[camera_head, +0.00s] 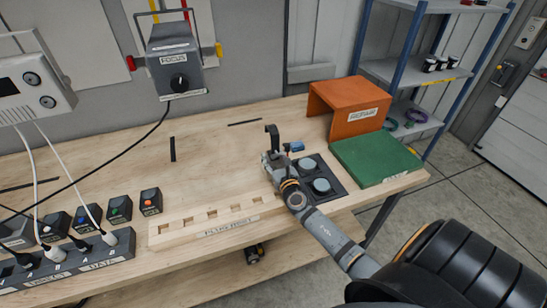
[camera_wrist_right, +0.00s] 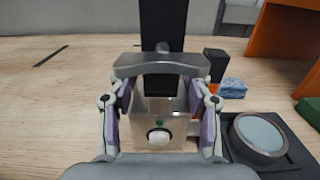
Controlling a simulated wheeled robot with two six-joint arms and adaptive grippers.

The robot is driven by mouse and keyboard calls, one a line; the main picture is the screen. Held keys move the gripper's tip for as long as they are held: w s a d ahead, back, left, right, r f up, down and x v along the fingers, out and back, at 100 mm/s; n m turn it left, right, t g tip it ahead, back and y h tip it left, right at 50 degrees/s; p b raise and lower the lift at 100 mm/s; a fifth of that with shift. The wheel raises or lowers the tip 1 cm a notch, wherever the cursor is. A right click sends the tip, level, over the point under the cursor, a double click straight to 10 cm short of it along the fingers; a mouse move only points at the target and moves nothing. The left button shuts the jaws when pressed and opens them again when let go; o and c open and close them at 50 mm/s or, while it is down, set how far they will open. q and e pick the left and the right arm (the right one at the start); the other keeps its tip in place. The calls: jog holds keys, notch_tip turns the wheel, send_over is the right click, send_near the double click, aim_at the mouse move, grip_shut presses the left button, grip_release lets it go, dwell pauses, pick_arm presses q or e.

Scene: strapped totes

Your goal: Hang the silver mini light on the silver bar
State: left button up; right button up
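The silver mini light (camera_wrist_right: 158,124) is a metal box with a white knob, seen in the right wrist view under a grey curved handle (camera_wrist_right: 160,66). My right gripper (camera_wrist_right: 160,118) has its two purple pads against the box's sides and appears shut on it. In the head view my right gripper (camera_head: 272,160) is low over the workbench, left of the dark tray; it hides most of the light there. A black upright piece (camera_wrist_right: 163,25) stands behind the light. I cannot single out the silver bar for certain. My left gripper is out of view.
A dark tray with round pieces (camera_head: 319,187), a green block (camera_head: 376,158) and an orange cover (camera_head: 346,103) stand right of the gripper. A grey FOCUS box (camera_head: 175,68) hangs at the back wall. A wooden slotted rail (camera_head: 205,225) lies along the front. The bench middle is mostly clear.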

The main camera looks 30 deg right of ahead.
jog(key=shift+s+r, duration=0.1)
jog(key=b+v, duration=0.1)
jog(key=v, duration=0.9)
jog(key=shift+s+b, duration=0.35)
jog(key=shift+s+a, duration=0.15)
jog(key=shift+s, duration=0.35)
